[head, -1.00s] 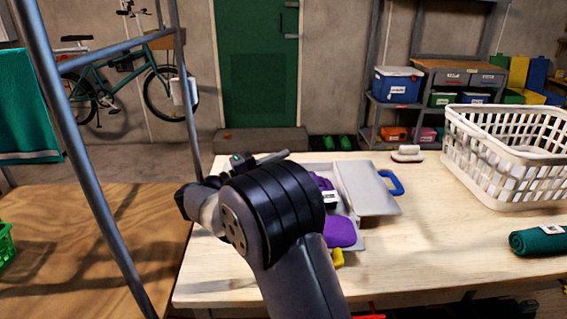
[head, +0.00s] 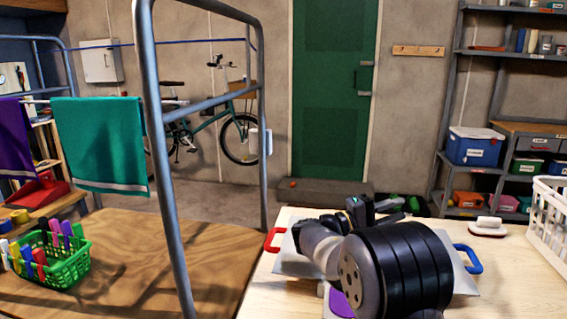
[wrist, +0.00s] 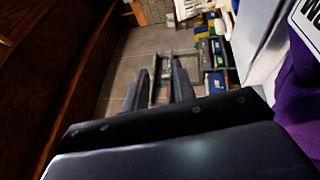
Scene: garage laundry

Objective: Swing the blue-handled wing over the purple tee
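A grey folding board (head: 292,266) lies on the pale table, mostly behind my arm in the head view. Its blue handle (head: 469,259) sticks out at the right, beside the visible part of that wing (head: 464,284). A red handle (head: 272,240) shows at the left. Only a patch of the purple tee (head: 339,304) shows below my arm; purple cloth also fills the right edge of the wrist view (wrist: 299,112). My gripper (head: 388,207) is above the board's far side, left of the blue handle. In the wrist view its fingers (wrist: 160,88) stand apart with nothing between them.
A white basket (head: 552,226) stands at the table's right, with a white-topped brush (head: 488,226) nearer the far edge. A metal rack frame (head: 167,150) rises left of the table. A green basket of pegs (head: 50,262) sits on the wooden surface at left.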

